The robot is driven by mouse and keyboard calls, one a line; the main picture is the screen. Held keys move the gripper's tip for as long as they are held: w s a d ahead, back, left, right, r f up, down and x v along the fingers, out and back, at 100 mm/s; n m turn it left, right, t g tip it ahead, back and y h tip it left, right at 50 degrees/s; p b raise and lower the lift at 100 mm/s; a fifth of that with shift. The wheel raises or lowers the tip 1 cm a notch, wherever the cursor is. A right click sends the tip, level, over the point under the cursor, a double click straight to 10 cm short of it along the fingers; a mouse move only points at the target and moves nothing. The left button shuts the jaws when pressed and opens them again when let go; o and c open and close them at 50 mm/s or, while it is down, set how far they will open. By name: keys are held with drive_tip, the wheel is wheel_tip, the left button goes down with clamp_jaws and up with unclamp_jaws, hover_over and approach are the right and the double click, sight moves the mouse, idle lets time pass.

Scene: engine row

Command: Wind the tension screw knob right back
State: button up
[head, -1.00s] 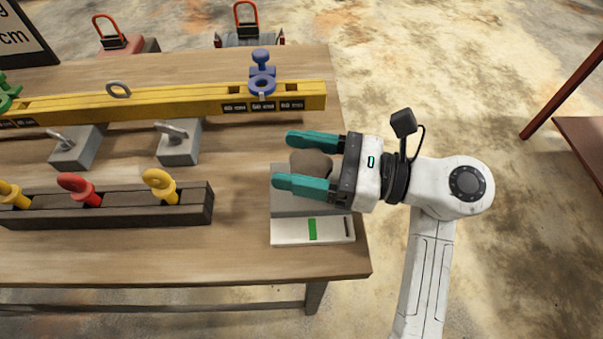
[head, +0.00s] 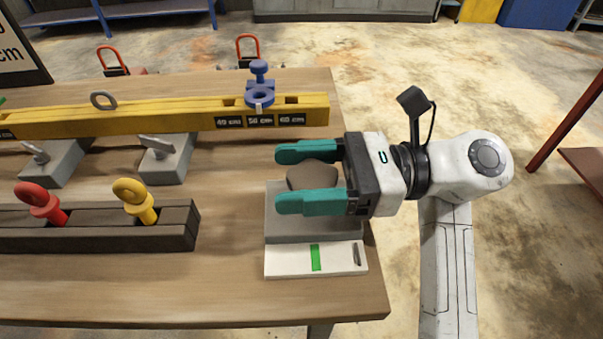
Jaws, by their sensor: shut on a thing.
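The tension screw knob (head: 313,176) is a brown-grey rounded knob above a grey block (head: 310,225) at the right end of the bench. My gripper (head: 308,178) comes in from the right, and its two teal fingers lie on either side of the knob, shut on it. The near finger hides part of the knob. A white plate (head: 287,262) with a green mark (head: 315,258) and a dark slot (head: 357,254) lies in front of the block.
A yellow beam (head: 160,119) with length labels and a blue pin (head: 259,82) runs along the back. Grey blocks with levers (head: 165,160) and a dark rack (head: 100,232) with red and yellow ring pins stand to the left. Bare wood lies between rack and block.

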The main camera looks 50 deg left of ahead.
drive_tip(key=o, duration=1)
drive_tip(key=shift+c, duration=0.2)
drive_tip(key=v, duration=1)
drive_tip(key=shift+w+d+b, duration=0.2)
drive_tip(key=shift+w+b, duration=0.1)
drive_tip(key=shift+b, duration=0.05)
